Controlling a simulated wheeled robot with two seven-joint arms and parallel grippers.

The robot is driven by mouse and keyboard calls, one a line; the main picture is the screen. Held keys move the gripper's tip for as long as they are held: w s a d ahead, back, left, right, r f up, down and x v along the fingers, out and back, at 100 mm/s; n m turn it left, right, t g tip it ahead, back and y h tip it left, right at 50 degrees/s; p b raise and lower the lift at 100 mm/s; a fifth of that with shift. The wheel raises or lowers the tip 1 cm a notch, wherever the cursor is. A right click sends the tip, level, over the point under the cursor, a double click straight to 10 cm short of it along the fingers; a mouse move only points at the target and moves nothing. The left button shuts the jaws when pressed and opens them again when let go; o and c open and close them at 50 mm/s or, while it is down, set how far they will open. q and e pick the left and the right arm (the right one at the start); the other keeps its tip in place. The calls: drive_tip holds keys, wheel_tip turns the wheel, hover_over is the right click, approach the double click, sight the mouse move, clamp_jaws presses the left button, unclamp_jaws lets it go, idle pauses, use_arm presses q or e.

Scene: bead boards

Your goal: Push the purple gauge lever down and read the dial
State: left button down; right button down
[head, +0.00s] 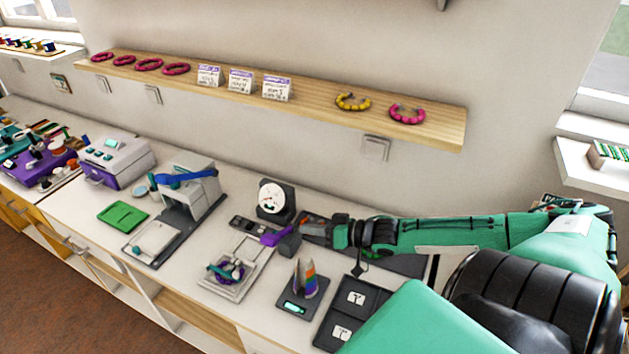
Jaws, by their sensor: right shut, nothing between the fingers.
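The gauge dial (272,197) is a round white face on a dark upright housing at the back of the counter. The purple lever (273,237) sticks out in front of it, to the left of my right gripper. My right gripper (290,243) is shut and empty, its tip at the lever's right end; I cannot tell whether they touch. The dial shows a dark needle and some red, but its reading is too small to make out. My left gripper is not in view.
A square tray (243,292) with teal and purple loops lies in front of the lever. A small device with a rainbow cone (305,280) and dark marked tiles (356,298) stand to the right. A grey press with a blue handle (186,190) stands left. A wooden shelf (315,103) hangs above.

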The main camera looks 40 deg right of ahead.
drive_tip(key=shift+s+d, duration=0.25)
drive_tip(key=shift+s, duration=0.15)
drive_tip(key=shift+r, duration=0.1)
idle(0.4)
